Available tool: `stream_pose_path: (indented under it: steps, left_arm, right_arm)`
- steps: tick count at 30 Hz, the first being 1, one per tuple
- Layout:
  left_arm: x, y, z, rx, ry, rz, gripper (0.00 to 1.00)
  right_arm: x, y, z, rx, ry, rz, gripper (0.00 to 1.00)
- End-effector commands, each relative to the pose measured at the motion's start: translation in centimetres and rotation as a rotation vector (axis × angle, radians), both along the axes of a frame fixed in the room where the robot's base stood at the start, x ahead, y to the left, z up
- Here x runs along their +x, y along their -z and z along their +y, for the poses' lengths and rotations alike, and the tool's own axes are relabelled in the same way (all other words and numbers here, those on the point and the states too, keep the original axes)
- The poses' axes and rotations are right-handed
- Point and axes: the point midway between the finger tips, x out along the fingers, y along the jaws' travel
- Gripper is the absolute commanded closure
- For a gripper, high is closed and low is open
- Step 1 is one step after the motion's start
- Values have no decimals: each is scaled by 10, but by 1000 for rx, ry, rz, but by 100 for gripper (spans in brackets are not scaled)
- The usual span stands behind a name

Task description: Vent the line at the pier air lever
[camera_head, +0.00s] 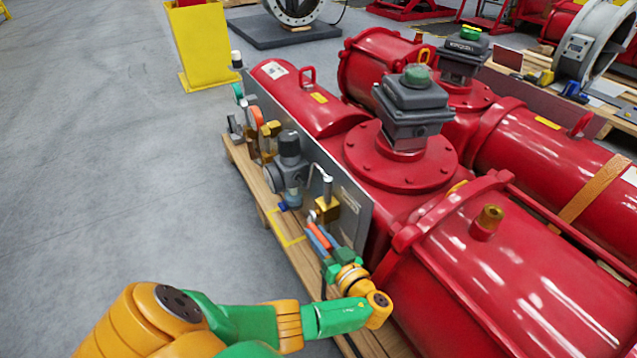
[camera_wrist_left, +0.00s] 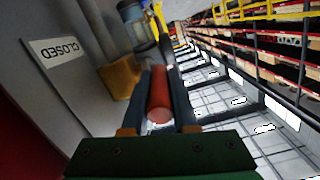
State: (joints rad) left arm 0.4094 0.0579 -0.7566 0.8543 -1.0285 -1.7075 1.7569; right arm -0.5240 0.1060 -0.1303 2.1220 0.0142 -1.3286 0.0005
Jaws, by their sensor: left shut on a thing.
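The air lever's red handle (camera_head: 318,235) is at the near end of the grey panel, below a brass valve body (camera_head: 327,210). My left gripper (camera_head: 322,238) comes in from the near side and is shut on the red handle. In the left wrist view the red handle (camera_wrist_left: 159,95) lies between the two dark fingers, its round end facing the camera. A brass block (camera_wrist_left: 120,77) shows beyond it, and a white plate reading CLOSED (camera_wrist_left: 57,50) is on the panel to the left. My right gripper is not in view.
The grey panel (camera_head: 355,208) runs beside large red actuator cylinders (camera_head: 530,275). A regulator (camera_head: 288,165) and several small coloured valves sit further along it. The assembly rests on a wooden pallet (camera_head: 245,175). Open grey floor (camera_head: 110,150) lies to the left.

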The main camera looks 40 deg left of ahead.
Motion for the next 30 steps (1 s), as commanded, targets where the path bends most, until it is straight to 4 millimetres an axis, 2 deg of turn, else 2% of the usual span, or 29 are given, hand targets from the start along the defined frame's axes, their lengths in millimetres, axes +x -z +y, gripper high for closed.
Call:
stream_pose_path:
  steps: [2,3,6,15,17,24,30]
  left_arm:
    - [1,-3,1,6,2,-6,100]
    - [1,-3,1,6,2,-6,71]
    - [1,-2,1,5,1,-5,44]
    - [0,-1,-1,1,1,-3,44]
    - [-2,-2,-8,-1,2,-1,44]
    - [-19,-7,-55,0,2,-2,44]
    - [-24,-9,-66,3,0,-3,44]
  right_arm:
    - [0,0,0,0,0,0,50]
    - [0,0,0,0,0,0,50]
    - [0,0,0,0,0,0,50]
    - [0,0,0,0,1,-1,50]
    - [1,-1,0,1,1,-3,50]
    - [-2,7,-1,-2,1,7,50]
    - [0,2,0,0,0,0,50]
